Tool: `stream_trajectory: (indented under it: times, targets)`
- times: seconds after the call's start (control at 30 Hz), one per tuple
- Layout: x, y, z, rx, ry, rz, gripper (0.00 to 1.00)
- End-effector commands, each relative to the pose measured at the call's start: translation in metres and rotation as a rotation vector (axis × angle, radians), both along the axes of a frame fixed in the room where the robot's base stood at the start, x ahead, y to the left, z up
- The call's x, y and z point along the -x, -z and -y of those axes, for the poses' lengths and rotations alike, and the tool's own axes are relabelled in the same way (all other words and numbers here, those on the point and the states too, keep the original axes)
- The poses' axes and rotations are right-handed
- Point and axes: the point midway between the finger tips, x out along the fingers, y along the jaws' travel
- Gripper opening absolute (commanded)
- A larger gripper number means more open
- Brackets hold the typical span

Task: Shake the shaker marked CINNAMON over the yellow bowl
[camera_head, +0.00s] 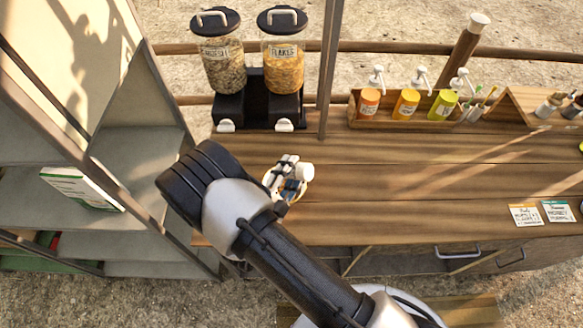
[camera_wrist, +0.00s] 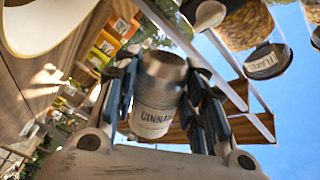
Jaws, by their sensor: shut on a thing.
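The shaker (camera_wrist: 155,117) has a white label reading "CINNA…" and a metal end, seen in the wrist view. My gripper (camera_wrist: 160,85) is shut on it, with dark fingers on both sides. The shaker is held tipped over, metal end angled downward. The yellow bowl (camera_head: 268,178) sits on the wooden counter, mostly hidden beneath my gripper. Its pale inside shows at the top left of the wrist view (camera_wrist: 45,22). No falling powder is visible.
Two dispensers (camera_head: 222,68) (camera_head: 283,70), one marked FLAKES, stand on a black base at the back left. Pump bottles (camera_head: 407,103) stand in a wooden rack at the back. Cards (camera_head: 525,215) lie at the right. The counter's middle (camera_head: 400,190) is clear.

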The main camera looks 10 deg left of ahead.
Motion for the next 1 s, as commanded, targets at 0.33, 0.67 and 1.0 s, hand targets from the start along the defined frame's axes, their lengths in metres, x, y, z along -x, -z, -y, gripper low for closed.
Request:
stream_trajectory:
  times: [0.33,0.67,1.0]
  targets:
    - [0.0,0.009,-0.001,-0.002,0.0,0.002,0.13]
    - [0.0,-0.018,0.0,-0.001,0.0,0.002,0.13]
    - [0.0,-0.041,0.0,-0.001,-0.001,0.001,0.13]
